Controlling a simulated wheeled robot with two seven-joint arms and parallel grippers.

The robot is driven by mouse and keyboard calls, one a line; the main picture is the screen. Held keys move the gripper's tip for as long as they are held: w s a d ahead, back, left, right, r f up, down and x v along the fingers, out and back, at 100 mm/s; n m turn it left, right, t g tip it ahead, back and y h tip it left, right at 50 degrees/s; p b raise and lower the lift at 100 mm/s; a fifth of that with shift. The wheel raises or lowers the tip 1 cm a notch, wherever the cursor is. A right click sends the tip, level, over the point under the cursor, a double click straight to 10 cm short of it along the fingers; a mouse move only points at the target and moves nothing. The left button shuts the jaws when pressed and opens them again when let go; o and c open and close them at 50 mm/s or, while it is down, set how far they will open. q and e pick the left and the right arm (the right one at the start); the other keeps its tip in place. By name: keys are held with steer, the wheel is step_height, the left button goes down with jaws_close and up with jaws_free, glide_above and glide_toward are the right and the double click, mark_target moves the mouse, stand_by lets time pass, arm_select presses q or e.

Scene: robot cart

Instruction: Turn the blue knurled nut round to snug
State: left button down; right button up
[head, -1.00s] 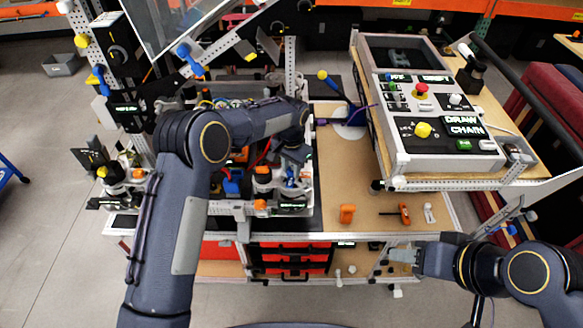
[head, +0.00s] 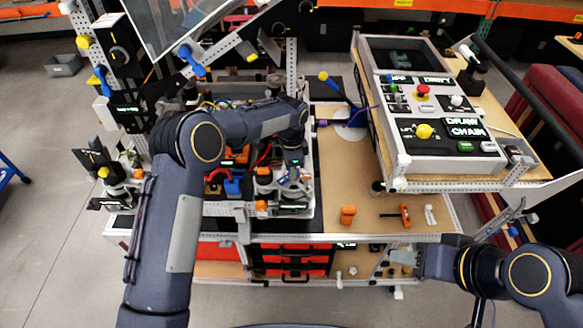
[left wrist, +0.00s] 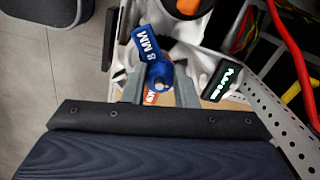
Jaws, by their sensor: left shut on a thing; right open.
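The blue knurled nut (left wrist: 159,74) shows in the left wrist view, just below a blue tag (left wrist: 146,45) reading "8 MM". The two grey fingers of my left gripper (left wrist: 160,90) are on either side of it, shut on it. In the head view my left gripper (head: 291,172) is over the right part of the crowded cart fixture, and the nut is too small there to make out clearly. My right gripper (head: 403,257) is open and empty in front of the cart's front edge, at the lower right.
A control box (head: 440,155) stands at the right of the cart. An orange block (head: 347,214) and an orange-handled tool (head: 398,216) lie on the wooden top (head: 350,180). In the left wrist view a dark label (left wrist: 221,82) and a perforated rail (left wrist: 275,125) are close to my gripper.

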arm_select(q)
steer(key=shift+s+a+f+m, duration=0.15)
steer(key=shift+f+m, duration=0.3)
steer(key=shift+m, duration=0.25)
steer(key=c, duration=1.1)
jaws_free()
steer(key=shift+r, duration=0.2)
steer(key=shift+r, duration=0.2)
step_height(320, 180, up, 7)
steer(key=shift+r+b, duration=0.1)
steer(key=shift+b, duration=0.45)
